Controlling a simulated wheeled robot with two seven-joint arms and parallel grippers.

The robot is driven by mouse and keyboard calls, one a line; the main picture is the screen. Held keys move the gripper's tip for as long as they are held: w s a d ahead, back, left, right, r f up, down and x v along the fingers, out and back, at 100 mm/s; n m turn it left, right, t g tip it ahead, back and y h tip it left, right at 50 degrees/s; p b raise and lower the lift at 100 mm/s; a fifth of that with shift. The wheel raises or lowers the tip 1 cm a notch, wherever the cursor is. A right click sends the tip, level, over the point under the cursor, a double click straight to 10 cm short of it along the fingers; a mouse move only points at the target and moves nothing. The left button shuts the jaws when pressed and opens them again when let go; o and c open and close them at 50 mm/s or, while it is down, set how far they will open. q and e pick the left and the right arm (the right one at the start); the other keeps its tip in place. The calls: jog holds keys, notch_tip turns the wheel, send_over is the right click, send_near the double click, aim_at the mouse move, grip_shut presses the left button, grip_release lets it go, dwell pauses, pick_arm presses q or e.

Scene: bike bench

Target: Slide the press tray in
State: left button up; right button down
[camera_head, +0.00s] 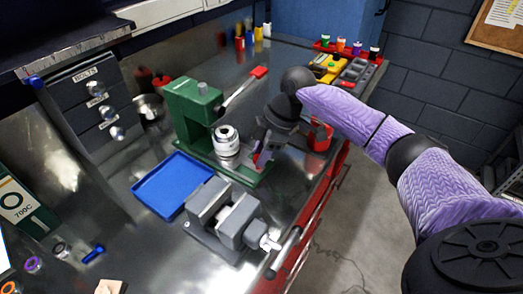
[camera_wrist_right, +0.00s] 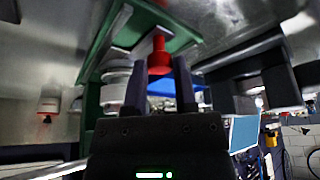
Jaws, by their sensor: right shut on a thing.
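The green press (camera_head: 190,105) stands on the metal bench, with a red-tipped lever (camera_head: 258,73) pointing up and to the right. A silver, ringed round part (camera_head: 226,142) sits at its front, above the green base (camera_head: 238,172). My right gripper (camera_head: 260,157) is at the right side of this base. In the right wrist view, my right gripper (camera_wrist_right: 160,85) is shut on a red handle (camera_wrist_right: 159,56), which lies between its two dark fingers. I cannot clearly make out the tray body that the handle may belong to. My left gripper is not in view.
A drawer unit marked BOLTS (camera_head: 95,100) is at the left. A red organiser (camera_head: 345,65) is at the back right.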

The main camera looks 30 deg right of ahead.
aim_at(236, 156)
jog(key=shift+w, duration=0.1)
dwell(0.7)
jog(key=w, duration=0.1)
jog(key=w+a, duration=0.1)
jog(key=w+a+b, duration=0.1)
jog(key=w, duration=0.1)
jog(key=shift+w, duration=0.1)
jog(key=shift+d+r, duration=0.1)
jog(key=c, duration=0.7)
grip_release()
jog(key=shift+c, duration=0.2)
jog(key=o, duration=0.3)
jog(key=shift+w, duration=0.15)
jog(key=shift+o, duration=0.2)
